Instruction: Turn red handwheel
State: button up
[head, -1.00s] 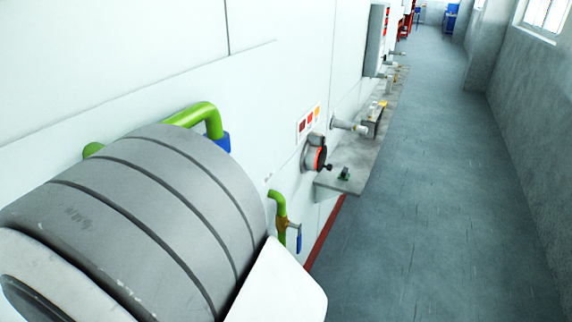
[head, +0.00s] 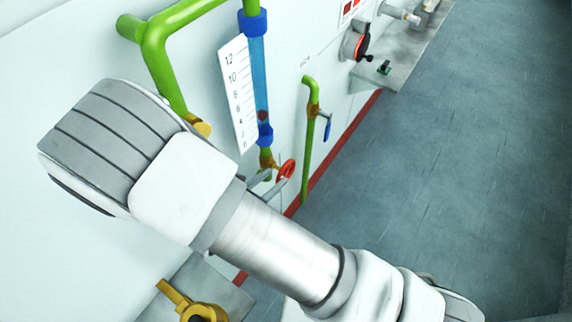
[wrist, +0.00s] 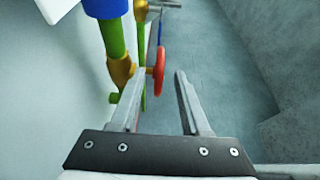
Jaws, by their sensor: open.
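The red handwheel (head: 287,169) sits on a brass valve (head: 267,162) at the foot of the blue sight tube in the head view. In the wrist view the handwheel (wrist: 160,70) is seen nearly edge-on, to the right of the brass fitting (wrist: 121,72). My gripper (wrist: 161,76) is open, and the wheel shows between its two fingertips. I cannot tell whether a finger touches it. In the head view my gripper (head: 278,178) is partly hidden behind my arm, its fingertips close to the wheel.
A green pipe (head: 306,150) with a blue-handled valve (head: 327,127) stands just beyond the wheel. The sight tube (head: 261,75) has a white scale beside it. A brass valve (head: 200,312) is at lower left. The floor (head: 430,170) to the right is clear.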

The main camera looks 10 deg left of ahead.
aim_at(280, 173)
jog(key=x, duration=0.6)
jog(key=shift+w+d+f+p, duration=0.1)
jog(key=shift+w+d+p, duration=0.15)
jog(key=shift+p, duration=0.15)
grip_shut()
